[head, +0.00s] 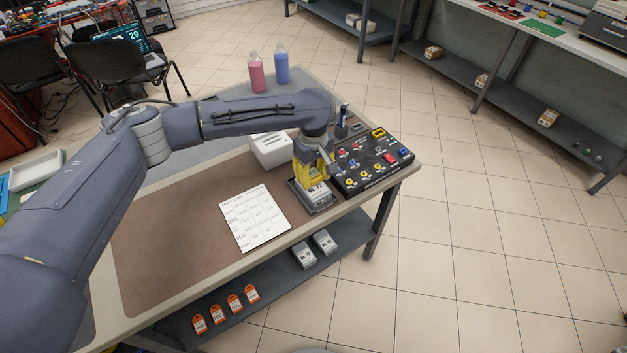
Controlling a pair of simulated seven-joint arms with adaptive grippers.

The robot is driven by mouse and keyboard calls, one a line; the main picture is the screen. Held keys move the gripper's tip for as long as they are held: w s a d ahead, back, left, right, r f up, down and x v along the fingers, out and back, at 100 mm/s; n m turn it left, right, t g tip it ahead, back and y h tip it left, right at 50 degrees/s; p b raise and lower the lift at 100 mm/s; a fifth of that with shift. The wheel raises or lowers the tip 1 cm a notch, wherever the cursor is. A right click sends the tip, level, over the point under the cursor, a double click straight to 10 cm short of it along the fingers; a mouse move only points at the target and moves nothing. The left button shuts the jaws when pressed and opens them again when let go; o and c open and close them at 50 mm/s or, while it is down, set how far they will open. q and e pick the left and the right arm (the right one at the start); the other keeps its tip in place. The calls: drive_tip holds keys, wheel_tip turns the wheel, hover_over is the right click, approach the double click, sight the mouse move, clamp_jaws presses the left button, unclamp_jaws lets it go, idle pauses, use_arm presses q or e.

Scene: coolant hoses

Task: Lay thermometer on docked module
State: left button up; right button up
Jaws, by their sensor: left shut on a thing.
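My left gripper (316,168) reaches down at the right part of the workbench and is shut on a yellow item (303,180), which looks like the thermometer. The arm and fingers hide much of it. The docked module (318,195), a pale grey block in a dark dock, is directly under the gripper. The yellow item is at or just above the module's top; I cannot tell whether they touch. My right gripper is not in view.
A black control panel (375,160) with coloured knobs stands close right of the dock. A white box (271,149) is behind, and a printed sheet (255,217) lies to the left. Pink (256,74) and blue (281,66) bottles stand at the back. The brown mat (170,245) has free room.

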sight(314, 175)
use_arm(q)
drive_tip(key=shift+f, duration=1.05)
drive_tip(key=shift+f, duration=0.15)
drive_tip(key=o, duration=1.1)
wheel_tip(314, 175, up, 12)
drive_tip(key=shift+r, duration=0.15)
